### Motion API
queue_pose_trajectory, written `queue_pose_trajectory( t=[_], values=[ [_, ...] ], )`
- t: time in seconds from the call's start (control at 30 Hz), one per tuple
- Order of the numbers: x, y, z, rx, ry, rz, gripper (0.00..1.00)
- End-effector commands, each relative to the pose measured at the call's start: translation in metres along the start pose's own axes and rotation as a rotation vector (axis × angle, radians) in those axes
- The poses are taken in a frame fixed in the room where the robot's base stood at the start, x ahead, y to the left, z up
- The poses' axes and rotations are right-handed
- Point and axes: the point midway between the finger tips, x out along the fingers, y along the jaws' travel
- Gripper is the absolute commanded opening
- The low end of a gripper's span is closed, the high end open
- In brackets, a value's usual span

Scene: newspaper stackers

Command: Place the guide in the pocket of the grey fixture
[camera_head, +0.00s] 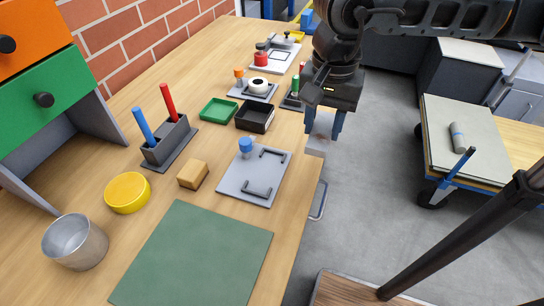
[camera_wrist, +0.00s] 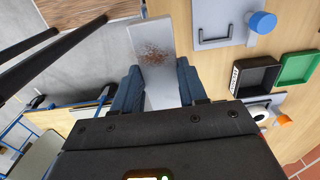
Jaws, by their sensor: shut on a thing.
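My gripper (camera_head: 324,122) is shut on a flat light-grey metal piece with a rusty brown patch, which I take to be the guide (camera_head: 316,146). In the wrist view the guide (camera_wrist: 153,45) stands out between the two blue fingers of my gripper (camera_wrist: 158,88). The gripper holds it just past the table's right edge. The grey fixture (camera_head: 233,183) appears to be the flat plate with two dark brackets and a blue knob (camera_head: 245,146), to the left of and nearer than the guide. In the wrist view the fixture (camera_wrist: 222,12) shows only partly; I cannot make out the pocket's outline.
A black tray (camera_head: 255,117) and green tray (camera_head: 219,110) lie behind the fixture. A tan block (camera_head: 193,174), a yellow disc (camera_head: 128,192) and a holder with pens (camera_head: 170,142) stand left. A green mat (camera_head: 195,255) lies in front. A cart (camera_head: 480,150) stands right.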

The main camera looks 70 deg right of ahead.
Motion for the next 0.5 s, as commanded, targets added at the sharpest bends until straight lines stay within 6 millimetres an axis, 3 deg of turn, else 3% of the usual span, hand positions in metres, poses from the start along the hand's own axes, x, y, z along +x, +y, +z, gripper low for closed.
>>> queue_pose_trajectory(
  t=[0.1, 0.5],
  values=[
    [0.02, -0.017, 0.007, -0.006, -0.003, -0.003, 0.04],
    [0.028, -0.032, 0.011, -0.001, 0.001, -0.002, 0.04]
  ],
)
